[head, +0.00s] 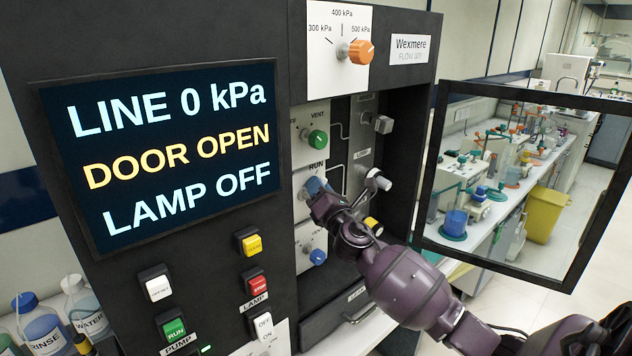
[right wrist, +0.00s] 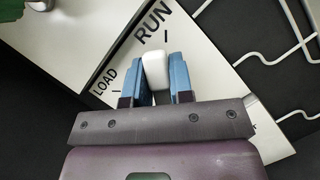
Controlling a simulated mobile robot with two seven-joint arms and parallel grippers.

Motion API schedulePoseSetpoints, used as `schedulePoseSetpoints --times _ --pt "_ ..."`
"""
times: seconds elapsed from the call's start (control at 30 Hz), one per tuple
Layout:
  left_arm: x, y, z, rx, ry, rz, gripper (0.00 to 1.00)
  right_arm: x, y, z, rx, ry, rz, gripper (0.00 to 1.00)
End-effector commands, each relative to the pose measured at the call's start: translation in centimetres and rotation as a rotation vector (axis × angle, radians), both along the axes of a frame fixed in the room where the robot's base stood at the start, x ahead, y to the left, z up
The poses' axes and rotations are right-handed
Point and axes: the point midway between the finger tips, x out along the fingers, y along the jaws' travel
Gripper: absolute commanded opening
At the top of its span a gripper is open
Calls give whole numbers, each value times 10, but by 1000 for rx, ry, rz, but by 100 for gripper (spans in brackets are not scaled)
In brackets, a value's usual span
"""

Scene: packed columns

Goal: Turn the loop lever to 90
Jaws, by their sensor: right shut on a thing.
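The loop lever (right wrist: 155,68) is white and sits between the two blue finger pads of my right gripper (right wrist: 156,80) in the right wrist view. The gripper is shut on it. The lever's pale plate carries a RUN label (right wrist: 153,22) with a tick and a LOAD label (right wrist: 105,82) with a tick. Its exact angle is hard to tell, as the gripper hides part of it. In the head view my right gripper (head: 316,188) reaches inside the open cabinet, below the RUN label, and covers the lever. My left gripper is not in view.
A green VENT knob (head: 317,139) is above the gripper and a blue knob (head: 317,257) below. Grey valves (head: 378,123) are to the right. The glazed door (head: 515,185) stands open near my forearm. The screen (head: 165,140) reads LINE 0 kPa, DOOR OPEN, LAMP OFF.

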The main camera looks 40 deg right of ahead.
Motion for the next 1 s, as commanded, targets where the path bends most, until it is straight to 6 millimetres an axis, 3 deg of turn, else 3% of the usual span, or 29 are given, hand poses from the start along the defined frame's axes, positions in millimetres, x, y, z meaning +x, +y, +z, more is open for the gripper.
schedulePoseSetpoints --times 0.3,0.87,0.9,1.0 --pt "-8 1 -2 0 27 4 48 0 -4 -1 125 8 -1 0" --pt "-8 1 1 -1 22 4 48 1 -5 -2 152 9 -2 0" --pt "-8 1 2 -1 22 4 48 0 -5 -2 152 9 -2 26" --pt "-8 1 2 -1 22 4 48 0 -5 -2 152 9 -1 41"
